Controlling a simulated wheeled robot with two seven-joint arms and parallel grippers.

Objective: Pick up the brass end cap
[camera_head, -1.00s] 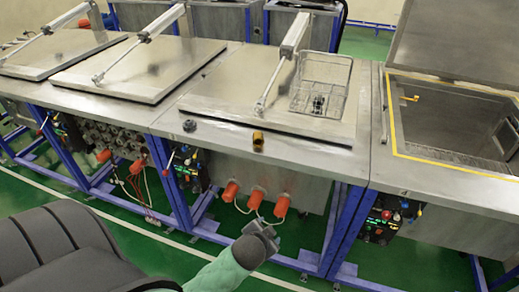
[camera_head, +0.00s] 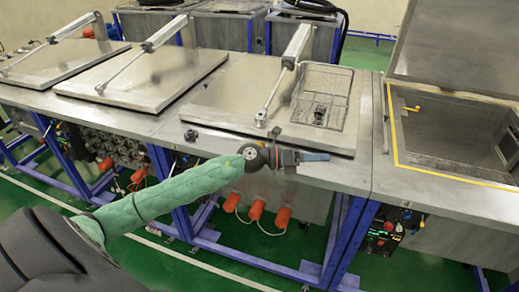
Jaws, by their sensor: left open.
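The brass end cap cannot be seen now; my left wrist covers the spot on the front edge of the middle tank top (camera_head: 225,138) where it stood. My left arm reaches in from the lower left. Its gripper (camera_head: 318,157) points right, over or close to the front edge; the finger gap is too small to make out. No held object shows at its tip. My right gripper is not in view.
A dark round cap (camera_head: 190,135) sits on the edge left of my wrist. A wire basket (camera_head: 338,84) holding a small dark item rests on the closed lid (camera_head: 225,100). An open tank (camera_head: 450,135) is at right. Orange fittings (camera_head: 257,209) hang below.

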